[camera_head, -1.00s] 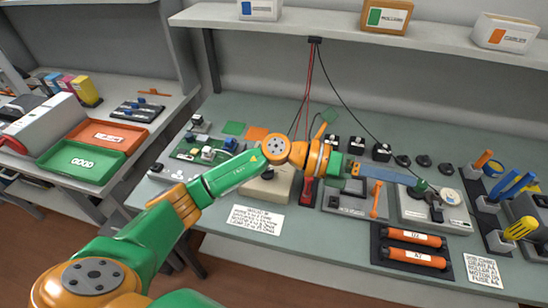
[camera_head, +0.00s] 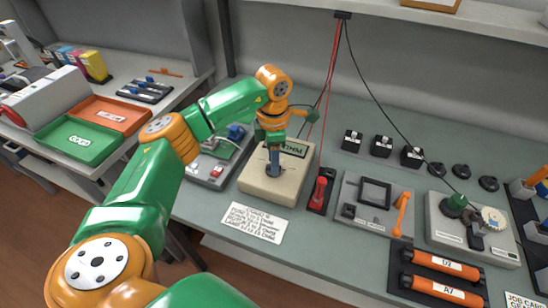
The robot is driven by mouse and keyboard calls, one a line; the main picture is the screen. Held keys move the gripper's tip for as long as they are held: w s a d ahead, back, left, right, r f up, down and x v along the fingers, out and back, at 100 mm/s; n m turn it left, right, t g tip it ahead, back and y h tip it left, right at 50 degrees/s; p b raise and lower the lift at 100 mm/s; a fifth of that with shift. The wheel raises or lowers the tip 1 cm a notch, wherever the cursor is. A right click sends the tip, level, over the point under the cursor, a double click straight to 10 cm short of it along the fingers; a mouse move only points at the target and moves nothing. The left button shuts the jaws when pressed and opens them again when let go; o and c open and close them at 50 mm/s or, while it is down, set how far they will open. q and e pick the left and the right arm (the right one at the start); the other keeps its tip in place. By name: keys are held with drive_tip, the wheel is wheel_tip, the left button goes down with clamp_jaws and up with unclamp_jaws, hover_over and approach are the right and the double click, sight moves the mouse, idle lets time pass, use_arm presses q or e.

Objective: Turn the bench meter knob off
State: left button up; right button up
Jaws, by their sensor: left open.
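The bench meter (camera_head: 258,186) is a cream box with a dark display at its back, on the green-grey bench left of centre. My left gripper (camera_head: 273,172) points down over the middle of the meter's top face. It is open, with its fingers at or just above where a knob would be. The gripper covers the knob, so I cannot tell its setting or whether the fingers touch it. Part of the display (camera_head: 294,148) shows to the right of the wrist. My right gripper is out of view.
A red probe (camera_head: 319,192) stands in a dark holder right of the meter, with red and black leads hanging above. A printed card (camera_head: 255,223) lies in front. A grey fixture (camera_head: 372,203) and orange cartridges (camera_head: 443,278) are further right. A circuit board station is left, behind my arm.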

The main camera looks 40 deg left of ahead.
use_arm(q)
drive_tip(key=shift+s+r, duration=0.1)
drive_tip(key=shift+s, duration=0.1)
clamp_jaws()
drive_tip(key=n, duration=0.4)
drive_tip(key=shift+n+p, duration=0.4)
drive_tip(key=n+p, duration=0.1)
drive_tip(key=n, duration=0.4)
drive_tip(key=shift+d, duration=0.1)
drive_tip(key=n, duration=0.4)
drive_tip(key=shift+p, duration=0.3)
drive_tip(key=n, duration=0.3)
drive_tip(key=shift+r+n+p, duration=0.1)
drive_tip(key=shift+n+p, duration=0.3)
drive_tip(key=n+p, duration=0.1)
drive_tip(key=n, duration=0.5)
drive_tip(key=shift+p, duration=0.3)
drive_tip(key=shift+w, duration=0.1)
